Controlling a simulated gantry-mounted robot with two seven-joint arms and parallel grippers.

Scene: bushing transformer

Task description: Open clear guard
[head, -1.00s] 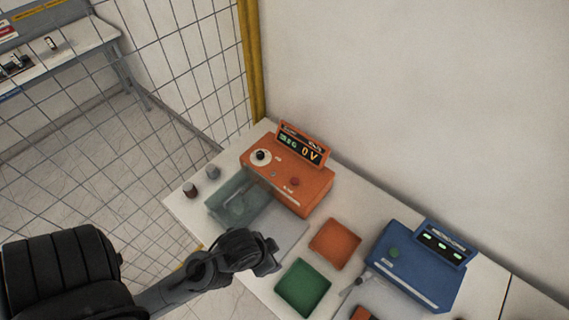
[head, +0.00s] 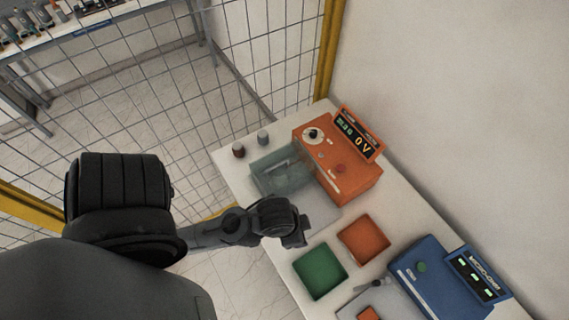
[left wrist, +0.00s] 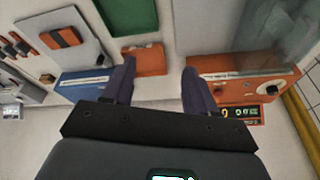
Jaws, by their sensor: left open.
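The clear guard (head: 283,172) is a see-through box at the left side of the orange tester (head: 338,158), whose display reads 0 V. The guard looks closed, and a pale part shows dimly inside it. In the left wrist view the guard (left wrist: 285,28) fills the upper right, beside the orange tester (left wrist: 250,77). My left gripper (head: 303,238) is over the table's front part, just below the guard and apart from it. In the left wrist view its two dark fingers (left wrist: 156,82) are spread with nothing between them. My right gripper is in neither view.
A green tray (head: 320,271) and an orange tray (head: 363,239) lie right of my left gripper. A blue micro-ohm meter (head: 440,275) stands farther right. Two small cylinders (head: 250,144) stand behind the guard. A wire mesh fence (head: 270,70) runs along the table's far end.

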